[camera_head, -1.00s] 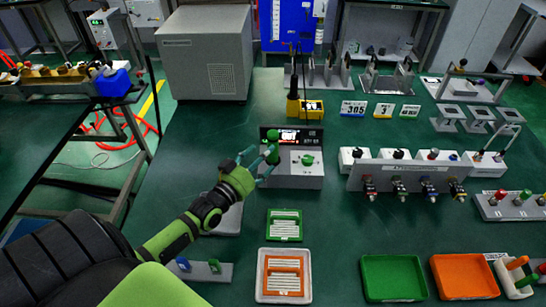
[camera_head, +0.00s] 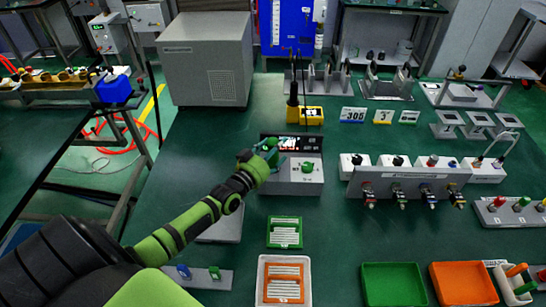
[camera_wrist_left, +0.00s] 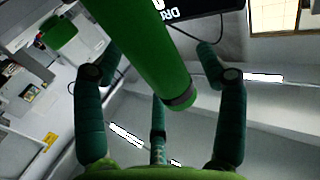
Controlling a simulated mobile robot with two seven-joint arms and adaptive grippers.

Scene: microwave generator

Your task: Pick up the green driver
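The green driver (camera_head: 272,143) stands at the left of a grey tester box (camera_head: 312,186) with a dark display panel, in the middle of the bench. In the left wrist view the driver (camera_wrist_left: 145,50) is a large green cylinder with a dark ring near its rounded end. My left gripper (camera_head: 268,156) is at the driver. In the wrist view its fingers (camera_wrist_left: 160,98) are spread, with the driver's end between them and gaps visible at both sides. Contact cannot be told. My right gripper is not in view.
A green knob (camera_head: 307,167) sits on the tester just right of my gripper. A yellow device (camera_head: 311,115) stands behind. A valve block (camera_head: 410,184) is to the right. Small green (camera_head: 284,245) and white (camera_head: 261,281) trays lie in front.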

